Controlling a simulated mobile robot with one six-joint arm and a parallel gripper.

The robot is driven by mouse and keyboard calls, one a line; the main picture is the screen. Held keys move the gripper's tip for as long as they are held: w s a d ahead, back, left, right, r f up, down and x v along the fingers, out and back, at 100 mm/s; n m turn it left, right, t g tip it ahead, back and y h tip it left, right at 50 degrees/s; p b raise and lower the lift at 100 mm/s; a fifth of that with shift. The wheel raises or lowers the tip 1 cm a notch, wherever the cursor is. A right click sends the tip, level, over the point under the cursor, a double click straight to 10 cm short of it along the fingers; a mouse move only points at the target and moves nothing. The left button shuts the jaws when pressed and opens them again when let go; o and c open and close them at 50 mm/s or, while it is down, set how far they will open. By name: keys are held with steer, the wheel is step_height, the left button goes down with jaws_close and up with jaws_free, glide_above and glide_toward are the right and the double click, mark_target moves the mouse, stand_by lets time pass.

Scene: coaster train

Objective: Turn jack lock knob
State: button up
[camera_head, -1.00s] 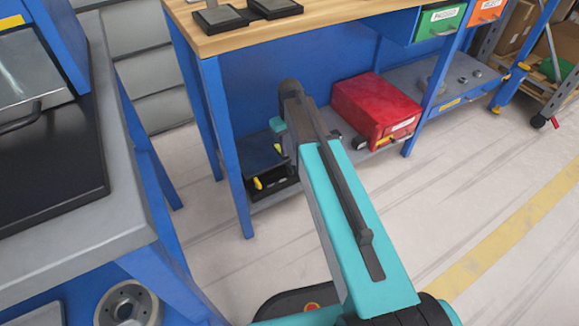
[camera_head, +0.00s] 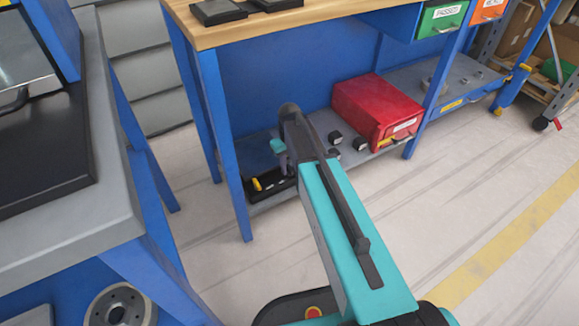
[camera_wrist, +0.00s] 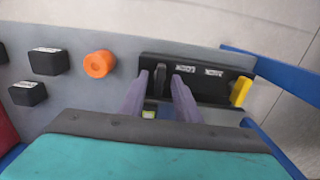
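A black panel (camera_wrist: 210,68) with white labels lies on the lower shelf. On it, a black upright knob or lever (camera_wrist: 160,80) stands between the two purple-grey fingers of my gripper (camera_wrist: 160,76). The fingers are apart, with a narrow gap on each side of it. I cannot tell for sure that this is the jack lock knob. A yellow lever (camera_wrist: 241,92) is at the panel's right end, and it also shows in the head view (camera_head: 257,184). An orange round knob (camera_wrist: 99,64) sits left of the panel. My arm hides part of the shelf in the head view.
Two black labelled blocks (camera_wrist: 48,62) stand left of the orange knob. A red box (camera_head: 372,108) sits on the shelf to the right. Blue bench legs (camera_head: 222,150) frame the shelf, with the wooden tabletop (camera_head: 270,25) above. The floor in front is clear.

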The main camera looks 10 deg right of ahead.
jaws_close()
steer(key=shift+r+n+p, duration=0.2)
steer(key=shift+n+p, duration=0.3)
steer(key=shift+p, duration=0.35)
steer(key=n+p, duration=0.2)
steer(key=p, duration=0.1)
steer(key=shift+r, duration=0.1)
steer(key=n+p, duration=0.6)
steer(key=shift+n, duration=0.4)
steer(key=n+p, duration=0.4)
steer(key=n, duration=0.2)
steer(key=shift+d, duration=0.1)
steer(key=n+p, duration=0.1)
steer(key=n, duration=0.3)
steer(key=n+p, duration=0.1)
steer(key=n, duration=0.1)
steer(key=shift+f+p, duration=0.25)
steer(key=shift+p, duration=0.05)
